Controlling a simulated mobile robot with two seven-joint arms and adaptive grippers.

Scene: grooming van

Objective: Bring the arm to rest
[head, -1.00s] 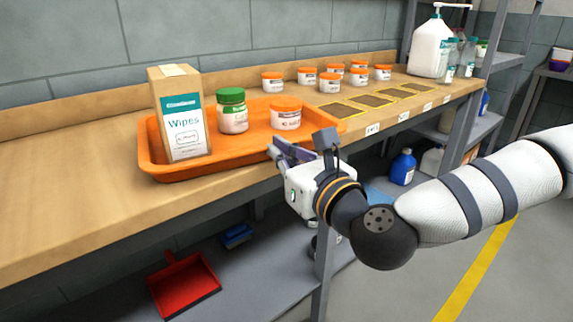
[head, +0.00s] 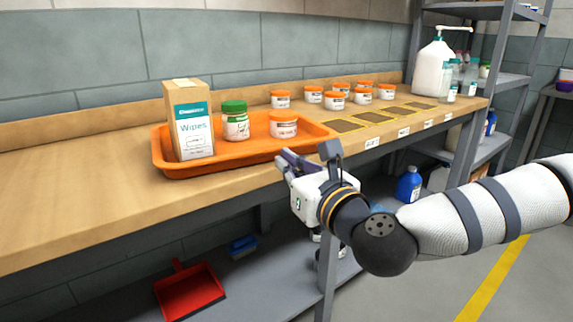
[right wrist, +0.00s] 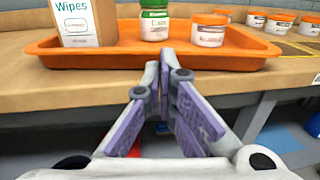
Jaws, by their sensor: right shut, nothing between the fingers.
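My right gripper (head: 284,160) is shut and empty. It hangs in front of the bench's front edge, just short of the orange tray (head: 168,166). In the right wrist view its purple-padded fingers (right wrist: 163,75) meet below the tray's near rim (right wrist: 150,60). The right arm comes in from the right, bent at a dark joint. My left gripper is not in view.
The tray holds a wipes box (head: 190,122), a green-lidded jar (head: 235,122) and an orange-lidded jar (head: 283,126). Several orange-lidded jars and a white pump bottle (head: 435,62) stand farther along the bench. A red dustpan (head: 190,292) and a blue bottle (head: 409,184) are below.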

